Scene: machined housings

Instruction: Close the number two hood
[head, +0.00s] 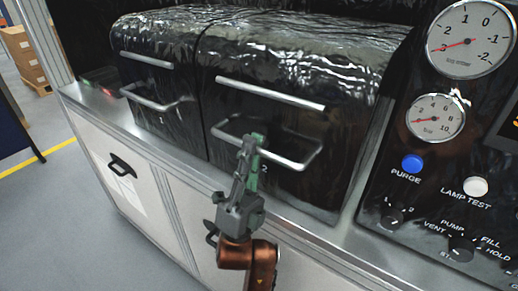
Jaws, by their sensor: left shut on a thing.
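The number two hood (300,60) is the glossy black rounded cover in the middle of the head view, with a small "2" low on its front. It has a straight silver bar (270,93) higher up and a U-shaped silver handle (301,162) below. My left gripper (252,145) reaches up from the bottom and is shut on the U-shaped handle near its middle. The fingers hide part of the handle and the front behind it. The hood's front looks down near the counter, but I cannot tell whether it is fully closed. My right gripper is not in view.
A similar black hood (160,35) with its own bars stands directly left. A control panel (432,170) with gauges, buttons and knobs stands close on the right. A metal counter edge (130,125) runs below, over light cabinet doors (185,205). Open floor lies at left.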

